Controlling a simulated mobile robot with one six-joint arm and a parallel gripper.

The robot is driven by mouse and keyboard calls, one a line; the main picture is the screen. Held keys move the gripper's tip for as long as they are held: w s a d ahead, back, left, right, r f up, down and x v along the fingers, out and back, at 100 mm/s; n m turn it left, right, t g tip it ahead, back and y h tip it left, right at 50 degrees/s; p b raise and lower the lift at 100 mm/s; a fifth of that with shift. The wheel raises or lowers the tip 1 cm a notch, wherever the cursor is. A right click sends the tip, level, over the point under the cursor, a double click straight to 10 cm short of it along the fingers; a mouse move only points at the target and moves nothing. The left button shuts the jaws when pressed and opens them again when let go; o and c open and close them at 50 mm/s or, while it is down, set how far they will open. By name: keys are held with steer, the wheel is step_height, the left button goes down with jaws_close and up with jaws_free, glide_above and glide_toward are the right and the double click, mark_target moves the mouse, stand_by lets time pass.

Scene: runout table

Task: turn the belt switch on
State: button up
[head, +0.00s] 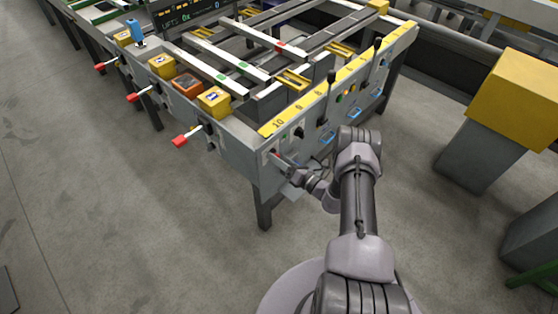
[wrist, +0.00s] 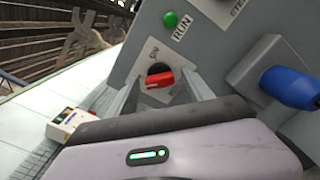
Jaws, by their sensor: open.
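The belt switch shows as a red knob (wrist: 159,79) on a dark round base, set on a pale plate of the grey panel in the wrist view. In the head view my gripper (head: 287,172) is at the near left corner of the table's front panel (head: 261,178), and the switch is too small or covered to make out there.
A green lamp (wrist: 170,19) marked RUN sits above the switch. A blue-ended part (wrist: 290,87) sticks out to its right. Red-tipped levers (head: 180,141) stick out along the table's left side. A yellow-topped block (head: 515,95) stands at right.

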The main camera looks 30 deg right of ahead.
jaws_close()
stand_by(0.3)
steer(key=m+b, duration=0.5)
steer(key=m, duration=1.2)
steer(key=shift+m, duration=0.4)
stand_by(0.4)
jaws_free()
